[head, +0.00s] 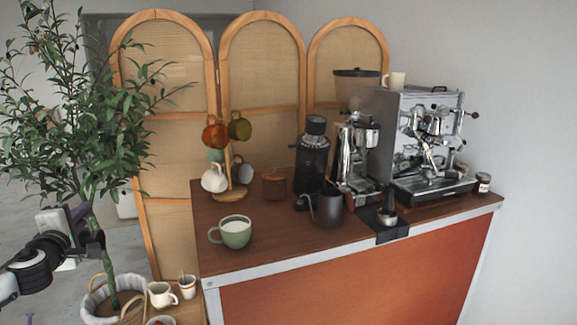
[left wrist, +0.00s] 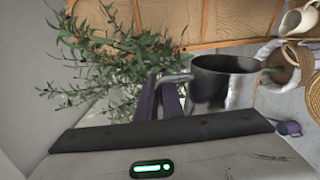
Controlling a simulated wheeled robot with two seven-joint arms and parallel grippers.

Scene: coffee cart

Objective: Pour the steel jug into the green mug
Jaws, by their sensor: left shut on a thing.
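The green mug (head: 235,239) stands upright on the brown counter near its left front corner, its handle to the left and something whitish inside. My left gripper (head: 94,243) is at the far left of the head view, in front of the plant and well left of the mug. In the left wrist view, the steel jug (left wrist: 222,88) is held by its handle between the dark fingers of the left gripper (left wrist: 165,98). The jug's inside looks dark and its contents cannot be told. I cannot make the jug out clearly in the head view. My right gripper is not in view.
On the counter (head: 270,249) stand a mug tree (head: 231,193), a dark gooseneck kettle (head: 329,208), a black grinder (head: 312,155) and an espresso machine (head: 432,140). A potted plant (head: 85,130) is at left. A cream pitcher (head: 161,295) sits lower, left of the counter.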

